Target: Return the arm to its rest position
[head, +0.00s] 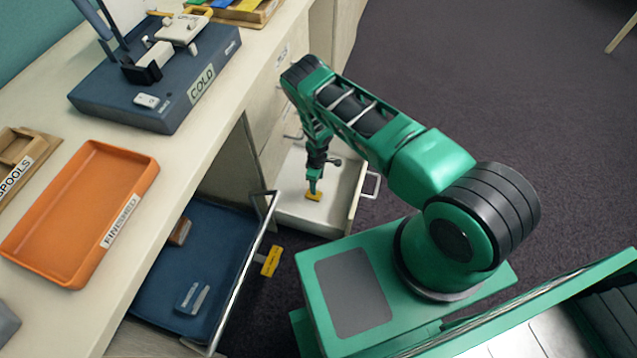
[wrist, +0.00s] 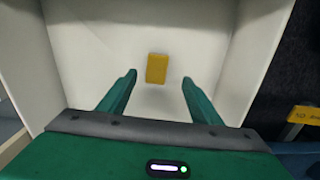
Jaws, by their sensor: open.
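My green arm (head: 365,120) reaches from its base over an open pale drawer (head: 292,213). My gripper (head: 314,186) points down into that drawer. In the wrist view my gripper (wrist: 158,84) is open, its two green fingers apart with nothing between them. A small yellow block (wrist: 157,68) lies on the drawer floor beyond the fingertips. The yellow block also shows in the head view (head: 314,197), just below the gripper, partly covered by it.
A second open drawer, blue inside (head: 170,290), stands nearer, holding small items. A yellow tag (head: 270,261) hangs by its handle. On the counter are an orange tray (head: 70,230) labelled FINISHED and a blue box (head: 160,95) labelled COLD. Dark carpet (head: 480,90) is clear at right.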

